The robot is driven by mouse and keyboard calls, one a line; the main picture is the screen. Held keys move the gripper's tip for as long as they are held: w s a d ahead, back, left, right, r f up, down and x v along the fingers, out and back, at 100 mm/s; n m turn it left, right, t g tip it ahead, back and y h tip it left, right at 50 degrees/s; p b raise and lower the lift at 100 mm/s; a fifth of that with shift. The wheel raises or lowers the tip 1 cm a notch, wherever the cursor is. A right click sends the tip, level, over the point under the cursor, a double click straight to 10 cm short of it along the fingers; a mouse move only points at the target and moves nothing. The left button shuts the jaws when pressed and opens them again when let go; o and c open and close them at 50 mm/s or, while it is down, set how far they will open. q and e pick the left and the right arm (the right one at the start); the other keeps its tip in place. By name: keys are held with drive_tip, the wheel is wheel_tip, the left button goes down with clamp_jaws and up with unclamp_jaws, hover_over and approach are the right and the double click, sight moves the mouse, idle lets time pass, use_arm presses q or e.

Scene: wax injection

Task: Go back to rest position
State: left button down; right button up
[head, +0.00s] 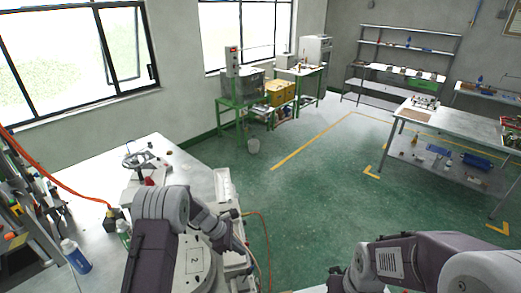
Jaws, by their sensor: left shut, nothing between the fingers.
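My left arm comes in at the lower left and bends over the right edge of a light work table (105,165). My left gripper (241,252) is at the end of it, shut and empty, above a pale machine with a plate marked "2" (194,262). The gripper is small and dark here, and its fingertips are hard to make out. My right arm comes in at the lower right, over the floor, and its gripper is out of frame.
A wheel-topped device (138,160) and bottles (75,256) stand on the left table. An orange hose (50,176) crosses the left side. A workbench (455,122) stands at right.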

use_arm(q)
drive_tip(key=s+a+f+m+y+b, duration=0.2)
drive_tip(key=s+f+m+b, duration=0.4)
drive_tip(key=s+m+b, duration=0.3)
drive_tip(key=s+a+f+m+y+b, duration=0.3)
drive_tip(key=s+f+m+b, duration=0.4)
drive_tip(key=b, duration=0.8)
drive_tip(key=s+a+m, duration=0.1)
drive_tip(key=s+m, duration=0.2)
drive_tip(key=s, duration=0.2)
drive_tip(key=shift+s+f, duration=0.2)
drive_tip(key=shift+s, duration=0.1)
drive_tip(key=shift+s+a, duration=0.1)
